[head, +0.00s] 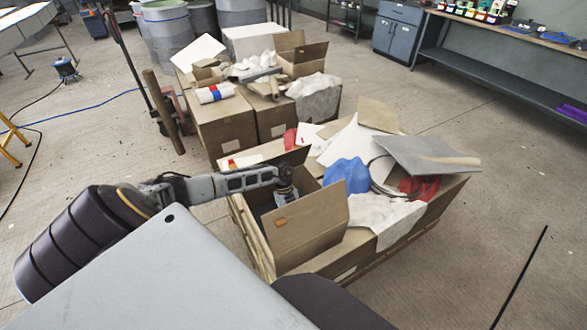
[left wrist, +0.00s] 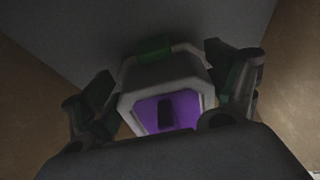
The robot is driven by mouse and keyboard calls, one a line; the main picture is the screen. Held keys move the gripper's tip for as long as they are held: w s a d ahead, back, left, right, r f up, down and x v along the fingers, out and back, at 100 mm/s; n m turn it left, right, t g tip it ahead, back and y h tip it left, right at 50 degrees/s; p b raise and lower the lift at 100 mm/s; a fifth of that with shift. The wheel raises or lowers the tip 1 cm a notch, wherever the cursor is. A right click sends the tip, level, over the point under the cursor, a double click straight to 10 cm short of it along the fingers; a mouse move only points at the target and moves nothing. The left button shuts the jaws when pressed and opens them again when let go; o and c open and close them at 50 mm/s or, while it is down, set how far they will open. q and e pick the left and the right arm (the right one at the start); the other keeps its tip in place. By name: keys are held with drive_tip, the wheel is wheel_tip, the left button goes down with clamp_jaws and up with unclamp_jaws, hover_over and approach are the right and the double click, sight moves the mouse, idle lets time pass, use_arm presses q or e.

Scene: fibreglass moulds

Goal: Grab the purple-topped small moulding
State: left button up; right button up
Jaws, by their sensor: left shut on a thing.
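The small moulding (left wrist: 178,109) shows in the left wrist view, with a purple face, a pale angular rim and a dark slot in the purple. A green piece shows at its far edge. My left gripper (left wrist: 165,86) has one dark finger on each side of the moulding and is shut on it. In the head view my left arm reaches into an open cardboard box (head: 312,222); the fingers and the moulding are hidden there by the box. My right gripper is in neither view.
Brown box walls (left wrist: 28,95) rise on both sides in the left wrist view. Around the open box lie a blue crumpled sheet (head: 347,174), white cloth (head: 385,215) and a grey panel (head: 418,156). More cartons (head: 222,125) stand behind. Bare floor lies to the right.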

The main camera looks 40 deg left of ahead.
use_arm(q)
drive_tip(key=shift+a, duration=0.5)
drive_tip(key=o, duration=0.8)
drive_tip(key=shift+o, duration=0.8)
drive_tip(key=shift+d+f, duration=0.1)
drive_tip(key=shift+d, duration=0.15)
